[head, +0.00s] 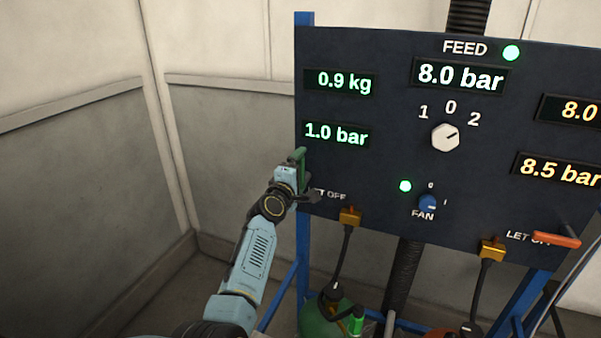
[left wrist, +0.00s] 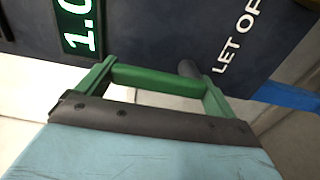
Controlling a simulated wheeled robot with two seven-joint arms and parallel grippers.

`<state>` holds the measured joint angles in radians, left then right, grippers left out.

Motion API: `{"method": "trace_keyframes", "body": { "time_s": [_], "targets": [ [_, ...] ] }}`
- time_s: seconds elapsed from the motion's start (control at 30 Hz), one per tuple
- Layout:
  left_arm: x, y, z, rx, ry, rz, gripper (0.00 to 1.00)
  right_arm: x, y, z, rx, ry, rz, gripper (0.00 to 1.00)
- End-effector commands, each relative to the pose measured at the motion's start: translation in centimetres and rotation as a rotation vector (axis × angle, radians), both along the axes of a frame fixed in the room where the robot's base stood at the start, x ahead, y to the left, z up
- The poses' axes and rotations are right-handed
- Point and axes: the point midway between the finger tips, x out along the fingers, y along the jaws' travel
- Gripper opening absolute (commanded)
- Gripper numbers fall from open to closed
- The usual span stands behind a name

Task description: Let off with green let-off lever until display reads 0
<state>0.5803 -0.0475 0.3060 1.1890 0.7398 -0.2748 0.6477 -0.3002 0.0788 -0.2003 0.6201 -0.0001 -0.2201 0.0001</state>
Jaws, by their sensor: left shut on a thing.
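The green let-off lever (head: 301,158) is on the left edge of the dark panel, by the partly covered LET OFF label. It points upward in the head view. My left gripper (head: 299,178) is shut on it. In the left wrist view the green lever (left wrist: 158,80) lies across between the fingers of my left gripper (left wrist: 152,92). The green display (head: 336,134) above the lever reads 1.0 bar. It is partly visible in the left wrist view (left wrist: 80,25). My right gripper is in neither view.
Another green display (head: 340,82) reads 0.9 kg. The FEED display (head: 460,76) reads 8.0 bar, above a white knob (head: 445,138). A blue FAN knob (head: 427,203) and an orange lever (head: 556,240) are further right. Cables and a green tank (head: 322,322) are below.

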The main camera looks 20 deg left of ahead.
Motion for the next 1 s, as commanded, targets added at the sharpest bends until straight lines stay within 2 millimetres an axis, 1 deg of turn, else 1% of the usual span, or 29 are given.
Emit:
{"method": "trace_keyframes", "body": {
  "time_s": [0.37,0.4,0.43,0.67,0.77,0.87,1.0],
  "targets": [
    [0.0,0.0,-0.1,-0.020,0.000,-0.002,0.52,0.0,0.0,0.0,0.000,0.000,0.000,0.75],
    [0.0,0.0,-0.1,-0.020,0.000,-0.002,0.97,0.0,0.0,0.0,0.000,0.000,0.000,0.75],
    [0.0,0.0,-0.1,-0.020,0.000,-0.002,1.00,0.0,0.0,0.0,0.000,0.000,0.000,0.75],
    [0.0,0.0,0.0,-0.014,0.000,-0.001,1.00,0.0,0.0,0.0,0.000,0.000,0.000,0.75],
    [-0.4,-0.1,-0.1,-0.013,0.000,-0.001,1.00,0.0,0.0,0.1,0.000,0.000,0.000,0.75],
    [-1.3,-0.1,0.0,-0.013,0.000,-0.001,1.00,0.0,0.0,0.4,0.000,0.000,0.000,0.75],
    [-3.4,-0.2,0.0,-0.013,0.000,0.000,1.00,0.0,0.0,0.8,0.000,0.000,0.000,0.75]
  ]
}}
